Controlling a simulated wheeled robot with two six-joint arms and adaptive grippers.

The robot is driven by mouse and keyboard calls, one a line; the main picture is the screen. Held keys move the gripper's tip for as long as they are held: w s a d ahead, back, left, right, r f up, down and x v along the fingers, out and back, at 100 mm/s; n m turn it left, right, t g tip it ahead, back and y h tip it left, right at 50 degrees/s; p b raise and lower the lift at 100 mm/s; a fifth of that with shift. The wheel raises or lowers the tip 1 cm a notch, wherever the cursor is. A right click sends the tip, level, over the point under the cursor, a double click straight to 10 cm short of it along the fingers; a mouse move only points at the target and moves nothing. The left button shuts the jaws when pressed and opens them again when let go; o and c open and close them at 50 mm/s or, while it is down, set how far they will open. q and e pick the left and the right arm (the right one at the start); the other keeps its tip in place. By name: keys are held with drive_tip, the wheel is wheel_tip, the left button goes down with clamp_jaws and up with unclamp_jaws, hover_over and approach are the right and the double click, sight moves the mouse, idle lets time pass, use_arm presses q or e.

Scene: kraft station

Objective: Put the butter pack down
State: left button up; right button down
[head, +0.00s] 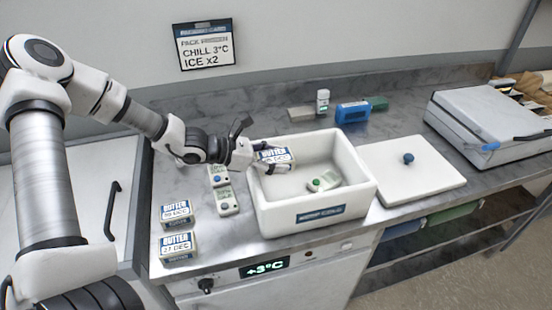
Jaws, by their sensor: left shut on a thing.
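My left gripper (268,158) is shut on a butter pack (275,155) with a blue and white label. It holds the pack at the left side of the white open box (313,215), over the inside near the rim. I cannot tell whether the pack touches the box. Inside the box, a pale device with a green button (322,183) lies on the floor. Two more butter packs stand on the counter left of the box, one behind (176,215) and one in front (179,247). My right gripper is not in view.
Two small pale devices with blue buttons (227,201) lie left of the box. A white lid with a blue knob (428,180) lies right of it. A blue block (352,112) and other small items stand behind. A pale case (485,115) stands at the far right.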

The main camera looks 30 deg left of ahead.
use_arm(q)
drive_tip(key=shift+w+f+b, duration=0.25)
drive_tip(key=shift+f+b, duration=0.2)
drive_tip(key=shift+f, duration=0.2)
drive_tip(key=shift+r, duration=0.1)
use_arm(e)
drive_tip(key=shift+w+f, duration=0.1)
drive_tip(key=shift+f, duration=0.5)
use_arm(q)
drive_tip(key=o, duration=1.4)
drive_tip(key=shift+s, duration=0.15)
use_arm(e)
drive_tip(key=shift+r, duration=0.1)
